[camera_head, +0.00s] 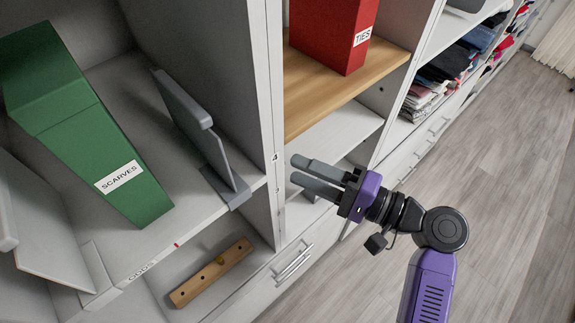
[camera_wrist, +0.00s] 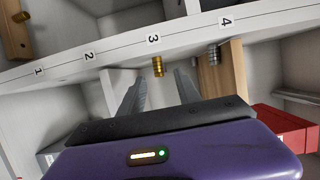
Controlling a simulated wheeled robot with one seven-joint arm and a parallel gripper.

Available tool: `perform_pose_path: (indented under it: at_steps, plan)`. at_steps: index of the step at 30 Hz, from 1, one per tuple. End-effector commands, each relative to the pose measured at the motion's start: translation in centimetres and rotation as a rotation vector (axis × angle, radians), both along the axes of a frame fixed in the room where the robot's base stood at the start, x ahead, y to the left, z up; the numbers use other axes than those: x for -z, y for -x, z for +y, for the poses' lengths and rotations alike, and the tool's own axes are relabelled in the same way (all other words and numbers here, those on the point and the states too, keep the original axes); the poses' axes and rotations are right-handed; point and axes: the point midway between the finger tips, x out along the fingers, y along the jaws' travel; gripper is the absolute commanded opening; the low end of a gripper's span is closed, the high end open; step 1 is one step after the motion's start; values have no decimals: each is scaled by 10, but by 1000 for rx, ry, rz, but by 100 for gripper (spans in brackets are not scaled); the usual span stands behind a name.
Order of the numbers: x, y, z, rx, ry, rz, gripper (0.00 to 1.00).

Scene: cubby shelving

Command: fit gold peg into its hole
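A gold peg-like piece (camera_wrist: 157,66) shows in the wrist view under the label 3, ahead of and between my fingertips, with a gap to them. A second gold piece (camera_wrist: 20,17) sits on a wooden block (camera_wrist: 14,38) at the upper left of the wrist view. The block (camera_head: 195,285) lies in the lower cubby in the head view, with dark holes and its gold piece (camera_head: 219,260) on top. I cannot tell which gold piece is the peg. My gripper (camera_head: 296,170) is open and empty at the cabinet's front upright; it also shows in the wrist view (camera_wrist: 160,78).
A grey ridged piece (camera_wrist: 213,55) is near the label 4. A green SCARVES box (camera_head: 85,120) and a grey bookend-like divider (camera_head: 200,130) stand on the shelf above the block. A red TIES box (camera_head: 335,30) is on a wooden shelf. The floor (camera_head: 490,180) at right is clear.

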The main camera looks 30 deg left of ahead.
Motion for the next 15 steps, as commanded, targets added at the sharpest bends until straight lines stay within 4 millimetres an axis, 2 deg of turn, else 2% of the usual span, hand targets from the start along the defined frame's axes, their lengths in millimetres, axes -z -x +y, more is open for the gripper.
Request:
perform_pose_path:
  at_steps: [1, 6, 15]
  plan:
    - [1, -1, -8, 3, -1, -1, 40]
    - [1, -1, -23, 2, -1, 1, 40]
    - [0, 0, -25, 0, 0, 1, 40]
